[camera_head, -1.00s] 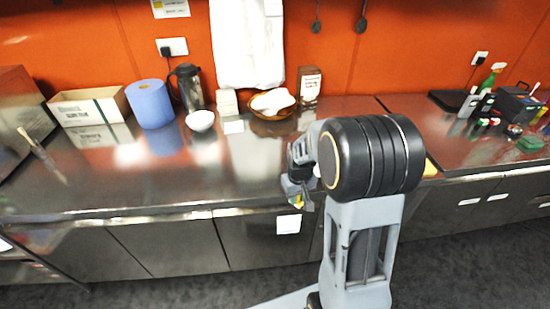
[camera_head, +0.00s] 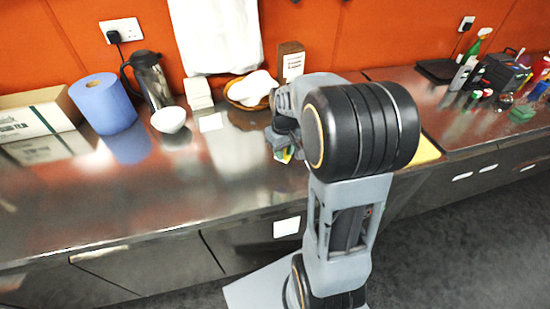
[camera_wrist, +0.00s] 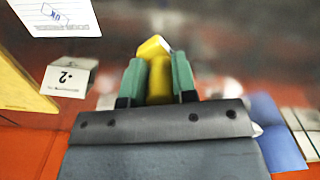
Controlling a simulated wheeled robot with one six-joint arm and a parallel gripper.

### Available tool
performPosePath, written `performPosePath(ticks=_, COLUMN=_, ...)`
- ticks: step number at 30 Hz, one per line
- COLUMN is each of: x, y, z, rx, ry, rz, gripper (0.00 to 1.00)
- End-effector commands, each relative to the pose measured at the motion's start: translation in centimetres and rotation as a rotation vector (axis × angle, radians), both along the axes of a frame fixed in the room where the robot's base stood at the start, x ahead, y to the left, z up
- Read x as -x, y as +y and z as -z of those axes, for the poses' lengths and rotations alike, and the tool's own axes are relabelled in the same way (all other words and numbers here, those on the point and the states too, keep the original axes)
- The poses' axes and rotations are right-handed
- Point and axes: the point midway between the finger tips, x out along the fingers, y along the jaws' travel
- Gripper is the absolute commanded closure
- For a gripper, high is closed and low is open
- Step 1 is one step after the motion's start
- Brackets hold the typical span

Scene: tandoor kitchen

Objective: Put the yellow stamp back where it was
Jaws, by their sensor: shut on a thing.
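In the wrist view the yellow stamp (camera_wrist: 158,76) stands between the two green fingertips of my gripper (camera_wrist: 159,82), which is shut on it. Its lower part is hidden behind the gripper body. In the head view my gripper (camera_head: 284,150) is over the steel counter (camera_head: 240,160), near its front half, below the bread basket. Only a small bit of yellow shows there, and my arm hides much of the area behind it.
On the counter stand a blue paper roll (camera_head: 103,104), a flask (camera_head: 151,80), a white bowl (camera_head: 168,120), a bread basket (camera_head: 236,92) and a box (camera_head: 290,62). A yellow board (camera_head: 424,152) lies right of my arm. Bottles and a dark box (camera_head: 505,73) stand far right.

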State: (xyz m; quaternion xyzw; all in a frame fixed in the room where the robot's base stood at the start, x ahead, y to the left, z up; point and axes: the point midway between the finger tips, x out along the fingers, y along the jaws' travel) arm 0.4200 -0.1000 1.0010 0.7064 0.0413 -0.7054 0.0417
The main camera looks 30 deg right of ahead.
Motion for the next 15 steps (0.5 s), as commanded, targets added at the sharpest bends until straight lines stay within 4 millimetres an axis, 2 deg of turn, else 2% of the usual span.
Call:
performPosePath(ticks=1, x=-0.6, y=0.1, z=1.1, rx=-0.002, ry=0.008, rz=-0.001, gripper=0.89)
performPosePath(ticks=6, x=-2.6, y=0.4, z=3.5, rx=-0.001, ry=0.005, rz=0.002, gripper=0.89)
performPosePath(ticks=15, x=-3.8, y=0.5, z=4.9, rx=-0.001, ry=0.002, rz=0.003, gripper=0.89)
